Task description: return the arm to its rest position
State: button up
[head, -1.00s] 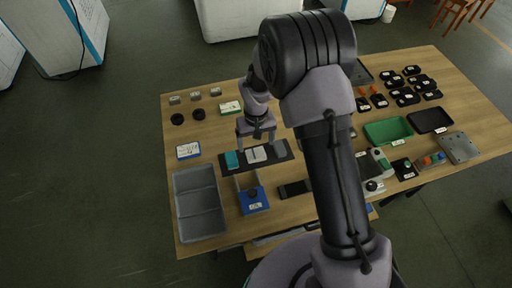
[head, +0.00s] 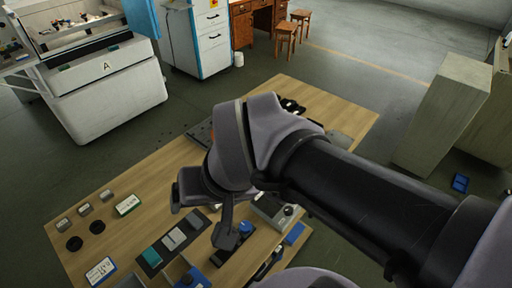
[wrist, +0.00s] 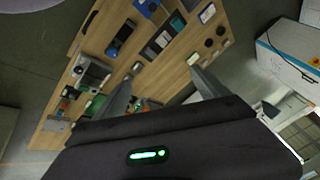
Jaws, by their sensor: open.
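My gripper shows in the wrist view (wrist: 160,78) with its two grey fingers spread wide and nothing between them. In the head view my arm reaches in from the right over the wooden table (head: 160,172). One grey finger hangs down near the dark mat; the other is unclear there. The mat carries a teal block (head: 151,257) and a pale grey block (head: 174,239). My arm hides much of the table's middle and right side.
Two black round parts, one of them here (head: 74,243), and a white-and-green box (head: 127,204) lie on the table's left. A machine marked A (head: 110,90) stands behind. A tall pale cabinet (head: 440,115) stands right, near a blue item (head: 460,183) on the floor.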

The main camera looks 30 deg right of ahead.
jog(key=s, duration=0.3)
jog(key=shift+s+d+m+t, duration=0.2)
jog(key=shift+s+m+t, duration=0.05)
jog(key=shift+m+t, duration=0.15)
jog(key=shift+f+b, duration=2.25)
jog(key=shift+b, duration=0.1)
jog(key=shift+c, duration=0.4)
